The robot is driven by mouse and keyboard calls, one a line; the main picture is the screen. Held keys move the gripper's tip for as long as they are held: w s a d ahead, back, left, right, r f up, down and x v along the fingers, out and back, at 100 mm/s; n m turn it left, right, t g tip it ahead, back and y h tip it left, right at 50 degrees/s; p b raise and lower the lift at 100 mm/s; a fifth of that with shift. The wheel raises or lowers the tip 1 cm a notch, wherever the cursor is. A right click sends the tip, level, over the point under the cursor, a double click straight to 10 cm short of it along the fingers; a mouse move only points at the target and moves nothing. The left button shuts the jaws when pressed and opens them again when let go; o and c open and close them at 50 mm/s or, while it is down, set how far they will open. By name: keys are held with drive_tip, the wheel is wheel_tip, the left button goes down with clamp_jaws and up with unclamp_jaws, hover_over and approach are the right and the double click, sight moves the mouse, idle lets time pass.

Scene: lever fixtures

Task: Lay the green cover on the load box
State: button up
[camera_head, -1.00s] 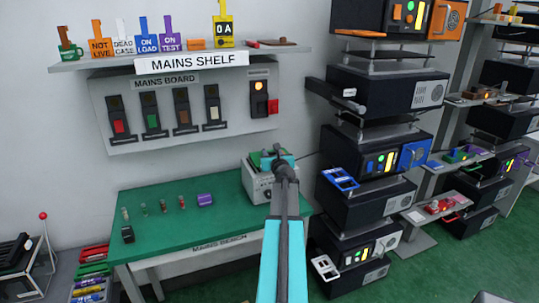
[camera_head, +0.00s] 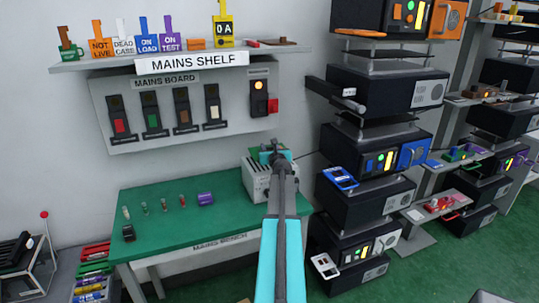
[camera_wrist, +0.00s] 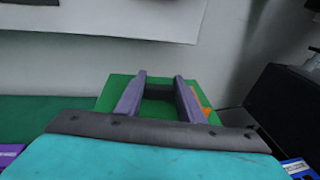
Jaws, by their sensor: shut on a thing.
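The load box (camera_head: 253,184) is a pale grey box with a slotted side at the right end of the green bench. The green cover (camera_head: 266,147) is at the top of the box in the head view. My gripper (camera_head: 277,154) is over the box and shut on the cover. In the wrist view the two fingers of my gripper (camera_wrist: 160,82) pinch a raised part of the green cover (camera_wrist: 117,88). My arm hides part of the box, and I cannot tell whether the cover rests fully on it.
The bench top (camera_head: 165,230) holds several small fuses, a purple block (camera_head: 206,199) and a black block (camera_head: 128,233). A stack of black units (camera_head: 365,205) stands close on the right. The mains board (camera_head: 180,115) is on the wall behind.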

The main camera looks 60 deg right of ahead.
drive_tip(key=shift+w+d, duration=0.25)
drive_tip(key=shift+d, duration=0.05)
drive_tip(key=shift+f, duration=1.8)
drive_tip(key=shift+f+b, duration=0.6)
drive_tip(key=shift+b, duration=0.2)
drive_tip(key=o, duration=1.1)
drive_tip(key=shift+r, duration=0.1)
drive_tip(key=shift+r+p, duration=0.65)
drive_tip(key=shift+v, duration=0.75)
drive_tip(key=shift+f+b+v, duration=0.1)
drive_tip(key=shift+b+v, duration=0.4)
drive_tip(key=shift+v, duration=2.15)
drive_tip(key=shift+f+b+v, duration=0.15)
drive_tip(key=shift+b+v, duration=0.35)
drive_tip(key=shift+v, duration=2.1)
